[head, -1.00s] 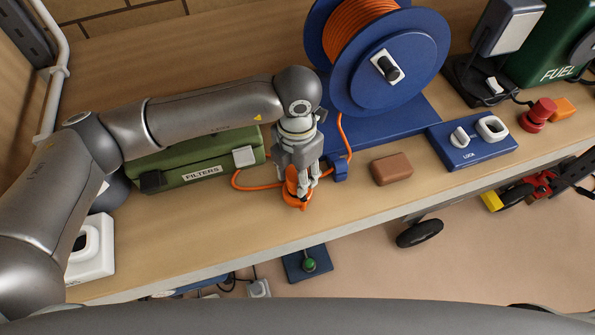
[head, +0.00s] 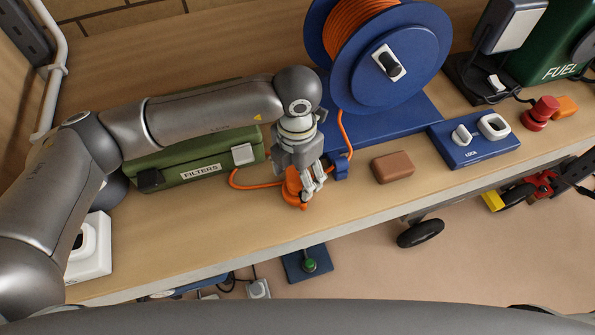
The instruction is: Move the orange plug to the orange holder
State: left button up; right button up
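The orange plug (head: 291,187) is at the front part of the workbench, on the end of an orange cable (head: 240,185). My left gripper (head: 313,184) reaches down over it, with its fingers closed around the plug, which partly shows to their left. The plug looks tilted, and whether it touches the bench is hard to tell. No orange holder can be clearly made out. A small orange block (head: 565,107) lies at the far right of the bench. My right gripper is not in view.
A blue cable reel (head: 425,65) stands behind the gripper. A green FILTERS box (head: 190,162) is to the left. A brown block (head: 393,167) and a blue LOCK panel (head: 470,153) are to the right. The bench's front edge (head: 240,244) is close, with clear wood before it.

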pick_arm(q)
notch_tip(320, 180, up, 12)
jog(key=shift+w, duration=0.2)
dwell(0.4)
